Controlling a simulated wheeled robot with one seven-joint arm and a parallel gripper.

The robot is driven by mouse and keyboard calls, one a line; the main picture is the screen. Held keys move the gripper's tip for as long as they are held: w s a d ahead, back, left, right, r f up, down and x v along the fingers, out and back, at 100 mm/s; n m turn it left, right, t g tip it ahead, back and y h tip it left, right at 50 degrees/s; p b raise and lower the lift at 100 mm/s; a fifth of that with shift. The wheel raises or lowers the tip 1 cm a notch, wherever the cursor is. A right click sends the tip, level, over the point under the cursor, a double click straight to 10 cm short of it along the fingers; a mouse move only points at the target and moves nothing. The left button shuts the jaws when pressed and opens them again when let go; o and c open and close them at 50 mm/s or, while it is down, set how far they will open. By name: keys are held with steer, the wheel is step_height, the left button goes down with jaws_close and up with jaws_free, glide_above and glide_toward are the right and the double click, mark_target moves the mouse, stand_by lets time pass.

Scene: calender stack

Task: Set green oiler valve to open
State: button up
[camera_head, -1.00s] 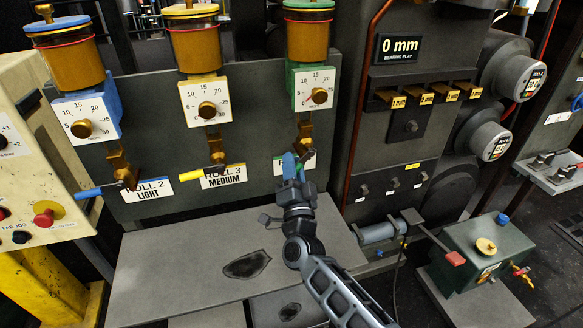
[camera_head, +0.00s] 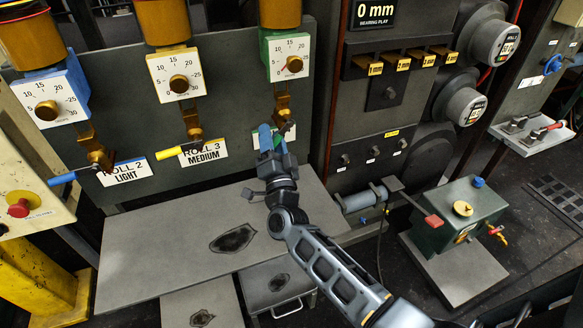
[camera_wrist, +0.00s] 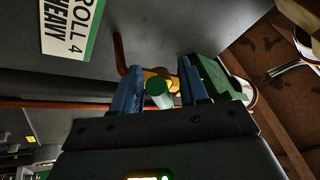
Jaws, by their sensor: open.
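The green oiler has a green-edged dial (camera_head: 287,56) below an amber reservoir (camera_head: 280,13) in the head view. Its brass valve body (camera_head: 282,106) hangs under the dial. In the wrist view, the green valve handle (camera_wrist: 157,86) points end-on toward the camera, between my gripper's (camera_wrist: 160,72) two blue fingers. The fingers stand apart, with visible space beside the handle. The head view shows my gripper (camera_head: 268,138) just below the valve body, where it hides most of the handle and the label. The wrist view shows that ROLL 4 HEAVY label (camera_wrist: 68,25).
The yellow valve handle (camera_head: 168,153) and blue valve handle (camera_head: 62,179) stick out to the left. A grey ledge (camera_head: 150,250) lies below the panel. A green box with a red-tipped lever (camera_head: 432,221) stands at the right.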

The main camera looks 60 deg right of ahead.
steer(key=shift+r, duration=0.15)
steer(key=s+a+r+m+g+h+p, duration=0.15)
steer(key=s+a+m+g+p, duration=0.25)
steer(key=a+m+g, duration=0.55)
steer(key=s+a+r+n+t+y, duration=0.1)
steer(key=s+a+n+t+y, duration=0.4)
steer(key=s+n, duration=0.4)
steer(key=s+a+r+n+t+y, duration=0.1)
steer(key=s+a+n+t+y, duration=0.4)
steer(key=s, duration=0.7)
steer(key=n+t+y+b, duration=0.1)
steer(key=n+t+y, duration=0.1)
steer(key=n, duration=0.2)
steer(key=shift+r+n, duration=0.3)
steer(key=shift+n, duration=0.05)
steer(key=shift+s+a, duration=0.1)
steer(key=shift+c, duration=0.2)
